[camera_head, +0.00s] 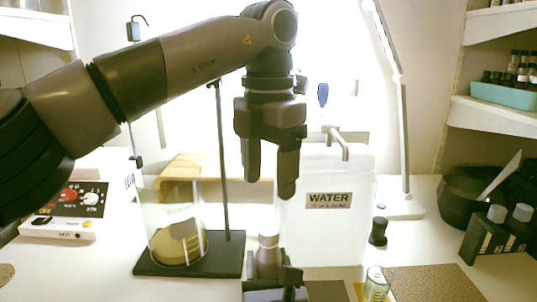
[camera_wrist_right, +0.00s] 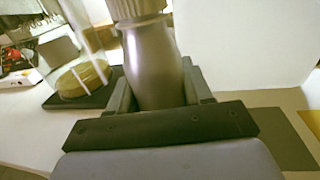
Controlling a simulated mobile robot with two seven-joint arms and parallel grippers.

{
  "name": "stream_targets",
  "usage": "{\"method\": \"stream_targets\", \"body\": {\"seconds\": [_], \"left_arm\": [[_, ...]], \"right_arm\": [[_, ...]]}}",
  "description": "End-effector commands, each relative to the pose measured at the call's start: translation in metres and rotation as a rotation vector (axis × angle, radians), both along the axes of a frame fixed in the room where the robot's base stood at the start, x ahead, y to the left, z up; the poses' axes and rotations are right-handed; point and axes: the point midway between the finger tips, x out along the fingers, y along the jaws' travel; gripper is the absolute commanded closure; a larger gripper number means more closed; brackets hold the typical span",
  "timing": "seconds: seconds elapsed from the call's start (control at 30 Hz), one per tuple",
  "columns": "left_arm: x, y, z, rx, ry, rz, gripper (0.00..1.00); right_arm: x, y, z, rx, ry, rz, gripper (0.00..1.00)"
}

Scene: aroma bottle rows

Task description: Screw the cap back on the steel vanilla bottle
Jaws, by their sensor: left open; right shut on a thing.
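The steel bottle (camera_head: 268,263) stands upright at the front middle, left of the water container. It fills the middle of the right wrist view (camera_wrist_right: 152,65). A ribbed cap (camera_wrist_right: 137,8) sits on its neck, cut off by the top edge of that view; I cannot tell how tightly it sits. My right gripper (camera_wrist_right: 157,92) is shut around the bottle's body. My left gripper (camera_head: 270,190) hangs above the bottle, fingers pointing down, open and empty, apart from the cap. The bottle's label is not visible.
A glass beaker (camera_head: 172,225) on a black stand base (camera_head: 205,262) is to the left. The white water container (camera_head: 330,235) is close behind at right. A small black cap-like piece (camera_head: 378,230) and a small glass vial (camera_head: 376,284) are right. Dark bottles (camera_head: 495,235) stand far right.

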Motion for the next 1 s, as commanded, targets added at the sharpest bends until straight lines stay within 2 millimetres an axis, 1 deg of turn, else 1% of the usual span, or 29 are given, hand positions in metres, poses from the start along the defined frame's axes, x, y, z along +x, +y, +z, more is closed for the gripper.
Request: {"method": "stream_targets", "body": {"seconds": [0.03,0.1,0.3,0.67,0.7,0.73,0.77,1.0], "left_arm": [[-0.001,-0.001,0.009,-0.001,-0.001,0.000,0.37],[0.000,0.000,0.015,-0.001,-0.002,0.001,0.37],[0.000,0.000,0.027,-0.001,-0.001,0.000,0.37],[0.000,0.000,0.029,0.000,0.000,-0.002,0.37],[0.000,0.000,0.029,0.000,0.000,-0.002,0.37],[0.000,0.000,0.029,0.000,0.000,-0.002,0.37],[0.000,0.000,0.029,0.000,0.000,-0.002,0.37],[0.000,0.000,0.029,0.000,0.000,-0.001,0.37]], "right_arm": [[0.000,0.000,0.000,0.000,0.001,0.000,1.00],[0.000,0.000,0.000,-0.001,0.001,0.000,1.00],[0.000,0.000,0.000,-0.001,0.001,0.000,1.00],[0.000,0.000,0.000,-0.001,0.001,0.000,1.00],[0.000,0.000,0.000,0.000,0.001,0.000,0.38],[0.000,0.000,0.000,0.000,0.001,0.000,0.28],[0.000,0.000,0.000,0.000,0.001,0.000,0.21],[0.000,0.000,0.000,0.000,0.000,0.000,0.21]]}}
